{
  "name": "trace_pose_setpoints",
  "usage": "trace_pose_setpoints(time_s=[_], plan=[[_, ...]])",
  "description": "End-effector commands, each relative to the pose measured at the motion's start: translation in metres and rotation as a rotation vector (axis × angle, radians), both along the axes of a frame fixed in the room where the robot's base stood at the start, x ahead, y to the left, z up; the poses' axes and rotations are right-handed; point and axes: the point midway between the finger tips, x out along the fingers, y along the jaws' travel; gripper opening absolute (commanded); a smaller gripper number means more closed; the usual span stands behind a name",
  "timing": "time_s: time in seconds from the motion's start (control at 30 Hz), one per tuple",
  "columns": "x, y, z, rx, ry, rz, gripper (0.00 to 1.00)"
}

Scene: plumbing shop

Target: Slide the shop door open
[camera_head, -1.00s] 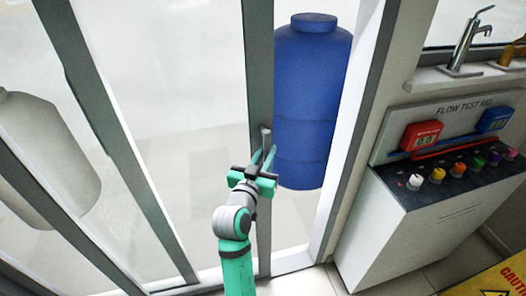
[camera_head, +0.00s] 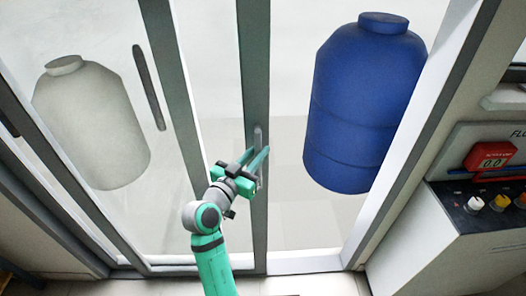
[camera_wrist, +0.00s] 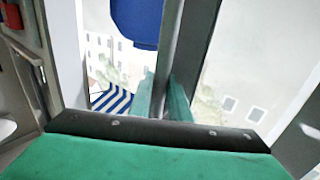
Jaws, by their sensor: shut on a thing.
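The shop door is glass with a grey upright stile (camera_head: 254,60). A slim grey vertical handle (camera_head: 258,138) is fixed on that stile. My gripper (camera_head: 262,162) is shut on the handle at the lower part of the stile. In the wrist view the two green fingers (camera_wrist: 163,98) lie on either side of the handle, which they largely hide; the stile (camera_wrist: 196,45) rises beyond them. A gap stands between the door stile and the white jamb (camera_head: 395,165) on the right.
A blue tank (camera_head: 365,105) shows in the gap right of the stile. A pale tank (camera_head: 92,125) stands behind glass at left. A dark vertical bar (camera_head: 148,88) is near it. The test rig (camera_head: 470,215) stands right of the jamb. A floor track runs below the door.

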Motion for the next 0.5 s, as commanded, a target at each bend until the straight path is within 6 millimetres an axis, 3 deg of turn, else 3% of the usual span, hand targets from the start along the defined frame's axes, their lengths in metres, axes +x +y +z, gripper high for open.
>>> trace_pose_setpoints(time_s=[0.13,0.4,0.43,0.5], plan=[[0.001,-0.0137,0.0025,0.001,-0.006,-0.022,0.0],[0.0021,-0.0164,0.0015,0.004,-0.006,-0.023,0.0],[0.0022,-0.0158,0.0014,0.004,-0.006,-0.021,0.24],[0.0022,-0.0147,0.001,0.004,-0.005,-0.02,0.36]])
